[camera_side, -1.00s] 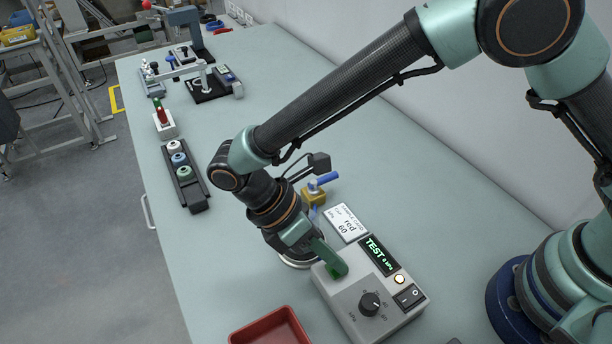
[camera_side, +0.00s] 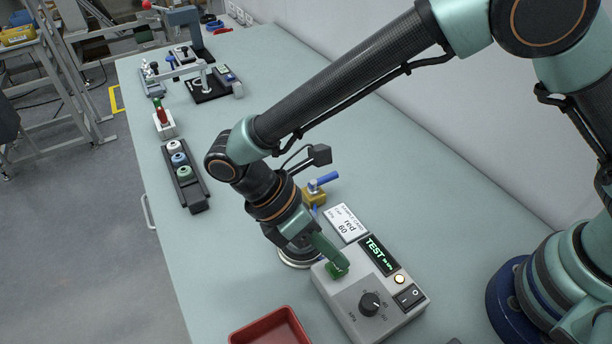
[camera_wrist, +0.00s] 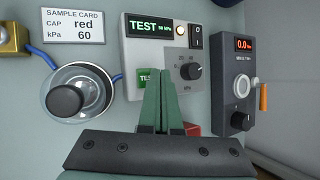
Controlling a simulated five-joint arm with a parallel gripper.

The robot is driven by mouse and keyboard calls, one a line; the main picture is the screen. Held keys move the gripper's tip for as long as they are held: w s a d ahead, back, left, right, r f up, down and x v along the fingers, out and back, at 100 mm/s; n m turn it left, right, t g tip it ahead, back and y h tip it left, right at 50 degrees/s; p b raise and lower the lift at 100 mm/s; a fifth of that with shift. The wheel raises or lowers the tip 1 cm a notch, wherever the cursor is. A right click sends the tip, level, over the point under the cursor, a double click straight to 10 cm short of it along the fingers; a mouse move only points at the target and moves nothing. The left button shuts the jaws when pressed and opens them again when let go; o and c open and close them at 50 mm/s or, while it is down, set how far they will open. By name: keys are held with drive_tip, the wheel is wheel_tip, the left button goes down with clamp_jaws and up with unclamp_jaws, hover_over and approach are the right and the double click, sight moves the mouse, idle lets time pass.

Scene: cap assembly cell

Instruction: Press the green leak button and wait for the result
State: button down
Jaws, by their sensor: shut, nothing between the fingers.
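The grey leak tester box (camera_side: 360,325) stands on the bench; it also shows in the wrist view (camera_wrist: 137,55). Its display (camera_side: 378,255) reads TEST with a small green number, which looks like 56 kPa in the wrist view (camera_wrist: 158,27). The green button (camera_side: 334,271) is at the box's left; in the wrist view (camera_wrist: 145,80) my fingers partly hide it. My gripper (camera_side: 342,262) is shut and empty, its tips just over or beside the button. I cannot tell whether they touch it. A small lamp (camera_side: 399,279) on the box glows pale yellow.
A sample card (camera_side: 346,223) reads cap red, kPa 60. A round holder with a black knob (camera_wrist: 66,99) and blue hose stands beside the tester. A red tray (camera_side: 270,328) is in front. A second box (camera_wrist: 233,80) has a red display. A rack (camera_side: 185,178) holds caps.

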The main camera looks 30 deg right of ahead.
sight(332, 267)
drive_tip(key=shift+r, duration=2.5)
drive_tip(key=shift+w+d+r, duration=0.1)
drive_tip(key=shift+d+r, duration=0.05)
drive_tip(key=w+d+r+m+t+y, duration=0.5)
drive_tip(key=d+r+m, duration=0.35)
drive_tip(key=d, duration=0.35)
drive_tip(key=d+r+m+t, duration=0.2)
drive_tip(key=d+m, duration=0.2)
drive_tip(key=d, duration=0.3)
drive_tip(key=d+r+m+t, duration=0.2)
drive_tip(key=d+m+t, duration=0.1)
drive_tip(key=d+m, duration=0.2)
drive_tip(key=shift+d+y, duration=0.3)
drive_tip(key=shift+d, duration=0.9)
drive_tip(key=shift+a+r, duration=0.1)
drive_tip(key=shift+r, duration=0.05)
